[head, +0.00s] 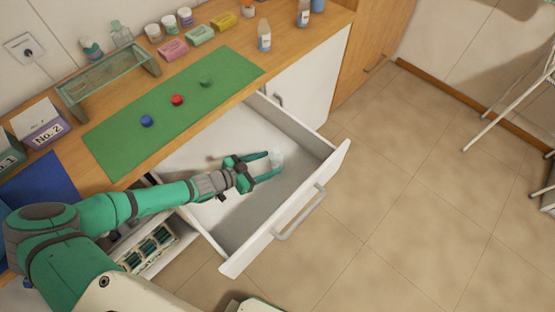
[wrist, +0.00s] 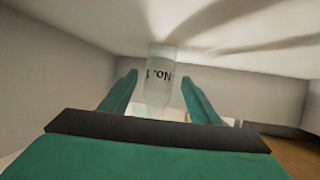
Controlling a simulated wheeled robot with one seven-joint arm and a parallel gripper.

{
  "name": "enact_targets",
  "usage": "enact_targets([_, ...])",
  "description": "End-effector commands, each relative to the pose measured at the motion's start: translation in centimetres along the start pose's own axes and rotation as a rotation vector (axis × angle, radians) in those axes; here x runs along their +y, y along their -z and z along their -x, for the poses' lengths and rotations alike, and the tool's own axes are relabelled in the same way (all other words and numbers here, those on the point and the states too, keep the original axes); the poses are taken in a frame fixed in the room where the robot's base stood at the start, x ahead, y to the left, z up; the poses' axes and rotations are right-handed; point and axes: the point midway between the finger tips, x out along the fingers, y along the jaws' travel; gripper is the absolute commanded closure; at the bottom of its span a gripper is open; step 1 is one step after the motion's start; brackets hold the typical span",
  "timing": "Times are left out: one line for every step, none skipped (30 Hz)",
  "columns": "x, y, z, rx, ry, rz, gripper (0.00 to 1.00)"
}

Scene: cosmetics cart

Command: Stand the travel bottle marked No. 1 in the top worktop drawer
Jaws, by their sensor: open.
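The travel bottle marked No. 1 (wrist: 160,62) is pale and translucent, and its label reads upside down in the wrist view. It is inside the open top worktop drawer (head: 322,143), and its base appears to rest on the white drawer floor. In the head view the bottle (head: 277,157) is small and faint at the fingertips. My gripper (head: 274,164) is inside the drawer with its fingers spread. In the wrist view the fingers (wrist: 160,80) lie on either side of the bottle, with visible gaps. The bottle looks upright; its lower picture end is partly hidden by my gripper.
The drawer front and handle (head: 300,213) extend over the tiled floor. A green mat (head: 190,92) with coloured caps lies on the worktop, with bottles, boxes and jars behind it. A lower drawer (head: 180,250) holding items is open beneath my arm. Most of the drawer floor is clear.

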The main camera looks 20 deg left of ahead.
Motion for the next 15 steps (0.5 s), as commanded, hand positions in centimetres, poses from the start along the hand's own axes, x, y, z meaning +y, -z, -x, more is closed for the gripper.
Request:
enact_targets([0.0,0.0,1.1,-0.001,0.001,-0.001,0.44])
enact_targets([0.0,0.0,1.6,-0.001,0.001,0.000,0.44])
enact_targets([0.0,0.0,2.2,-0.001,0.001,0.000,0.44])
enact_targets([0.0,0.0,2.6,-0.001,0.000,0.000,0.44])
enact_targets([0.0,0.0,3.0,-0.001,0.000,-0.001,0.44])
enact_targets([0.0,0.0,3.5,-0.001,0.000,0.000,0.44])
enact_targets([0.0,0.0,3.8,-0.001,0.000,0.000,0.44])
enact_targets([0.0,0.0,4.0,0.000,-0.001,0.001,0.44])
enact_targets([0.0,0.0,4.2,0.001,-0.001,0.001,0.44])
enact_targets([0.1,0.0,4.4,0.001,-0.001,0.000,0.44])
enact_targets([0.1,0.0,4.5,0.001,-0.002,0.000,0.44])
enact_targets([0.1,0.0,4.6,0.001,-0.002,0.000,0.44])
enact_targets([0.1,0.0,4.7,0.001,-0.002,0.000,0.44])
enact_targets([0.1,0.0,4.7,0.001,-0.002,0.000,0.44])
enact_targets([0.1,0.0,4.8,0.001,-0.002,0.000,0.44])
